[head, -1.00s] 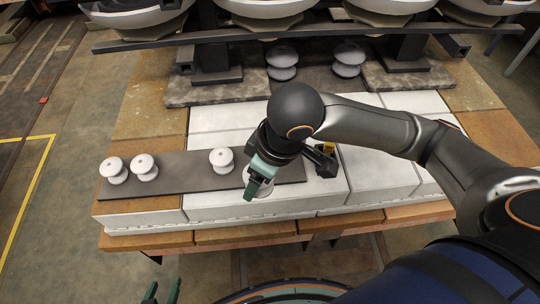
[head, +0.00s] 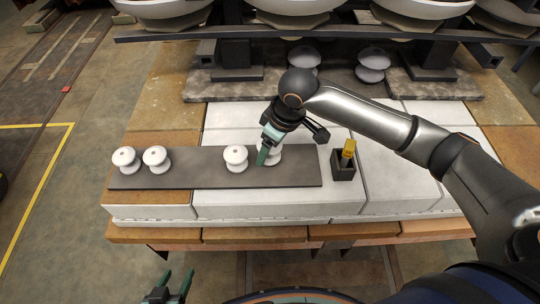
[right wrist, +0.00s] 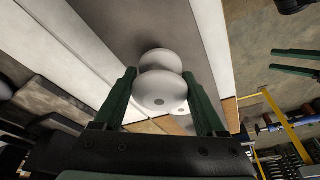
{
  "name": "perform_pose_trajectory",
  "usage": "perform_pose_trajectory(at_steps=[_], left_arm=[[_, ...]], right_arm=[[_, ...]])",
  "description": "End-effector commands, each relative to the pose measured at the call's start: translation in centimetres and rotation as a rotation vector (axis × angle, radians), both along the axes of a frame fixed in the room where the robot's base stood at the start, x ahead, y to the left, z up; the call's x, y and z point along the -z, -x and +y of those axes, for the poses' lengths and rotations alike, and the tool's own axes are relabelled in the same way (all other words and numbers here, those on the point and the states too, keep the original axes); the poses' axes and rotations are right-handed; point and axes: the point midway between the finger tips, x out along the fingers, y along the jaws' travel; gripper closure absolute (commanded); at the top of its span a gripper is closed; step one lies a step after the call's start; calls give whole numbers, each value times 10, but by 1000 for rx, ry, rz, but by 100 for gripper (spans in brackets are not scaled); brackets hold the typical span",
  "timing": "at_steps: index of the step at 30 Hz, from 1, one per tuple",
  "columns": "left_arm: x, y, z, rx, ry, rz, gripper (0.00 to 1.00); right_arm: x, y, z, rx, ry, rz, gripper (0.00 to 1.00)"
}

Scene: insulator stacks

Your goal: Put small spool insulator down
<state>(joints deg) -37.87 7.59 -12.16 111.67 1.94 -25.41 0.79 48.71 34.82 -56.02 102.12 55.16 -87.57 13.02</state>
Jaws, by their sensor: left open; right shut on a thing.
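My right gripper (head: 268,155) is shut on a white small spool insulator (head: 276,156), partly hidden by the fingers. It is over the right part of a dark grey strip (head: 200,178); I cannot tell whether the spool touches the strip. In the right wrist view the held spool (right wrist: 160,92) sits between the two green fingers. Three more white spools stand upright on the strip: one (head: 236,158) just left of the held one, and two at the left end (head: 155,158) (head: 125,160). My left gripper (head: 176,280) is open and empty at the bottom edge.
A small dark box (head: 343,165) with a yellow thing in it stands right of the strip. White blocks (head: 270,205) lie under the strip. Stacked grey spools (head: 373,65) stand at the back beneath large insulators. My right arm crosses the right side.

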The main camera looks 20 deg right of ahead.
Motion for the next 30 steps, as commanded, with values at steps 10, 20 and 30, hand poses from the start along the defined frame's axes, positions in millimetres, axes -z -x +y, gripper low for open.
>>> perform_pose_trajectory(at_steps=[10,20,30], left_arm=[[6,-2,0,3,-2,-1,40],[2,-4,0,4,-1,-5,40],[3,-3,0,4,-1,-4,40]], right_arm=[[37,-5,-2,0,2,-1,97],[38,-5,-2,-1,1,-1,97],[39,-5,-2,-1,1,-1,0]])
